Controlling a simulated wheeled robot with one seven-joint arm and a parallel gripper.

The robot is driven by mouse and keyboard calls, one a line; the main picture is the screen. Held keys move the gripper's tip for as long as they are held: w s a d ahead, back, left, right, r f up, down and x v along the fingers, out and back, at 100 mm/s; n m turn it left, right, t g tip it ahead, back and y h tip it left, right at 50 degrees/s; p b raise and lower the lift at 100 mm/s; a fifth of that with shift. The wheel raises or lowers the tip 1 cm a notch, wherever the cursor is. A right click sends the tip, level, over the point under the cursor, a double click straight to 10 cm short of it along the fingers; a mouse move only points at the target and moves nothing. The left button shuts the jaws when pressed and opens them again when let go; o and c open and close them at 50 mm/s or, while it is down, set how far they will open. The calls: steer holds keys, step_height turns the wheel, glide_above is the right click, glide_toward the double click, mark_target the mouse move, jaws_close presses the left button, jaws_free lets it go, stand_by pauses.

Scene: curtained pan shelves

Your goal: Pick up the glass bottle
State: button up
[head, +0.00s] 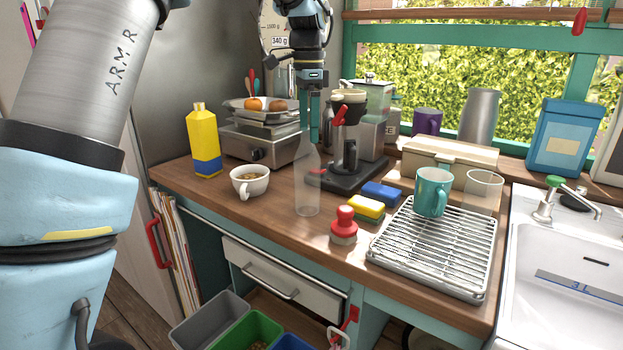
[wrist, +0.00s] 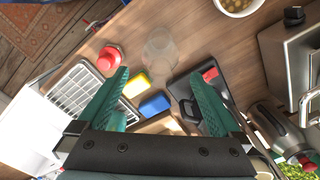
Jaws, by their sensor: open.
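The clear glass bottle (head: 307,185) stands upright on the wooden counter, left of the coffee maker in the head view. In the wrist view the bottle (wrist: 160,48) shows from above as a faint clear round shape. My gripper (head: 314,118) points down at the height of the bottle's neck, and its teal fingers overlap the neck in the head view. In the wrist view my gripper (wrist: 157,76) is open and empty. The bottle lies past the fingertips there, about midway between them sideways. I see no contact with the bottle.
A white cup (head: 250,182) stands left of the bottle, and a red-topped stamp-like object (head: 344,226) to its front right. Yellow (head: 366,207) and blue (head: 382,194) sponges, a drying rack (head: 437,250) and a coffee maker (head: 347,165) are to the right. Some counter around the bottle is bare.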

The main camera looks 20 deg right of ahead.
mark_target(307, 142)
steer(key=shift+a+f+p, duration=0.2)
steer(key=shift+f+p, duration=0.95)
steer(key=shift+f, duration=1.75)
jaws_close()
steer(key=shift+r, duration=0.1)
